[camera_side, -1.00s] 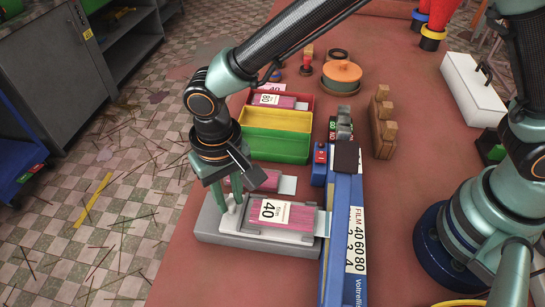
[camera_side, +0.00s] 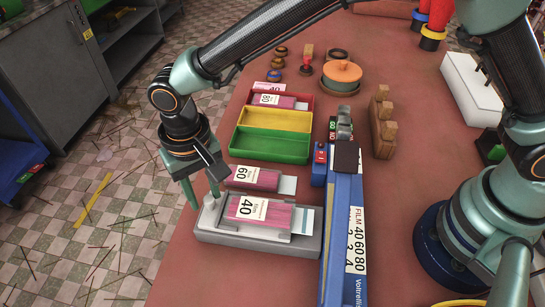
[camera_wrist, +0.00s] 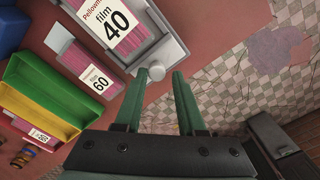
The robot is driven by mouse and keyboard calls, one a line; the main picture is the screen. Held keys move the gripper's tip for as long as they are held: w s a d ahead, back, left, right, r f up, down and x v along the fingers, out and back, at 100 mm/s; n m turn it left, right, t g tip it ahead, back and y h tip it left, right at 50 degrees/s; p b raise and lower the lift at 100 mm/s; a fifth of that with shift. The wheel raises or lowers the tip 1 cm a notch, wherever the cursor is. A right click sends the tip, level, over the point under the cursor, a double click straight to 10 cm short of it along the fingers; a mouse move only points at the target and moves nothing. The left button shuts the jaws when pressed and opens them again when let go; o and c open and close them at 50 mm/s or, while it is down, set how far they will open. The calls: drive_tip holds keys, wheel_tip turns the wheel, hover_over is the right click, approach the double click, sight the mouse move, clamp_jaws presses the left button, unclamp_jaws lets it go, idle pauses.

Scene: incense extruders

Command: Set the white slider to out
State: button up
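The white slider shows as a pale round knob (camera_wrist: 156,72) on the near end of a pale grey holder (camera_side: 265,238). A pink pack labelled 40 (camera_side: 262,212) lies in the holder; it also shows at the top of the wrist view (camera_wrist: 108,22). My gripper (camera_side: 202,193) is over the holder's left end, fingers pointing down. In the wrist view the fingers (camera_wrist: 161,73) are apart, with the knob between their tips, nearer the left finger. I cannot tell whether they touch it. In the side view the fingers partly hide the knob.
A pink pack labelled 60 (camera_side: 258,178) lies behind the holder. A red, yellow and green tray (camera_side: 270,146) stands beyond it. A long blue bar (camera_side: 342,235) with printed labels lies close to the holder's right. The table's left edge is near my gripper.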

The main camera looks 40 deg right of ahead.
wheel_tip(320, 180, up, 12)
idle(0.6)
